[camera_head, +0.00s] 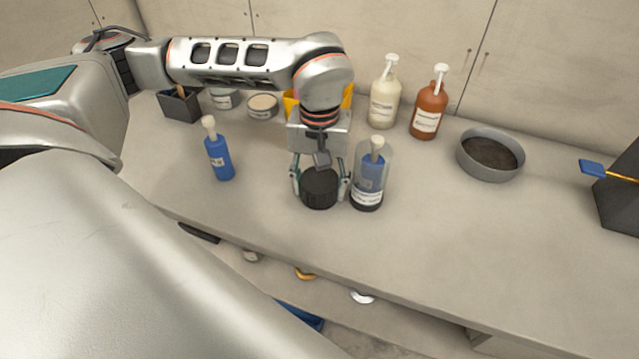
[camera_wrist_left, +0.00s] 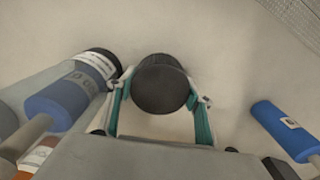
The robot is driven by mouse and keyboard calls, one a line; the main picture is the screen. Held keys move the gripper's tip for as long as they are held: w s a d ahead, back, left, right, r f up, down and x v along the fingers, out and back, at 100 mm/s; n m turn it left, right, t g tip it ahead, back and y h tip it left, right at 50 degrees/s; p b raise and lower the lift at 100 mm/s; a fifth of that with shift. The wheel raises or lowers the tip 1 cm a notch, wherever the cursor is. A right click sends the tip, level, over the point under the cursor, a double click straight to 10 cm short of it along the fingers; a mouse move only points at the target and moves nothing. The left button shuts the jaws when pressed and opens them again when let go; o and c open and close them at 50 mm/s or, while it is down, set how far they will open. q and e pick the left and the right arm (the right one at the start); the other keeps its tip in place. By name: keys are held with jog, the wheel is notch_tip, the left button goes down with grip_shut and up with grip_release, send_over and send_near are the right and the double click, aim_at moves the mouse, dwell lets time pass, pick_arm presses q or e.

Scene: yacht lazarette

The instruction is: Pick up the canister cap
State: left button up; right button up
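The canister cap is a black, round, thick disc (camera_head: 320,189) on the grey counter, with the left gripper directly above it. My left gripper (camera_head: 321,187) points down with one finger on each side of the cap. In the left wrist view the cap (camera_wrist_left: 160,84) sits between the two fingertips (camera_wrist_left: 162,92), its edges very close to both. I cannot tell whether the fingers press on it or stand just clear. My right gripper is not in view.
A clear bottle with blue contents (camera_head: 368,180) stands close at the gripper's right. A blue bottle (camera_head: 219,155) stands to the left. White (camera_head: 384,100) and brown (camera_head: 428,110) pump bottles and a grey bowl (camera_head: 490,155) stand behind. The counter's front right is clear.

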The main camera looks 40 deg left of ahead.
aim_at(319, 179)
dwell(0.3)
pick_arm(q)
notch_tip(319, 179, up, 20)
jog(key=p, duration=0.2)
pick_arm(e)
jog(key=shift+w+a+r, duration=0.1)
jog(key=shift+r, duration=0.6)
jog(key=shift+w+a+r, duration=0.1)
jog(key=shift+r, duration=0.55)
pick_arm(q)
jog(key=shift+p, duration=0.3)
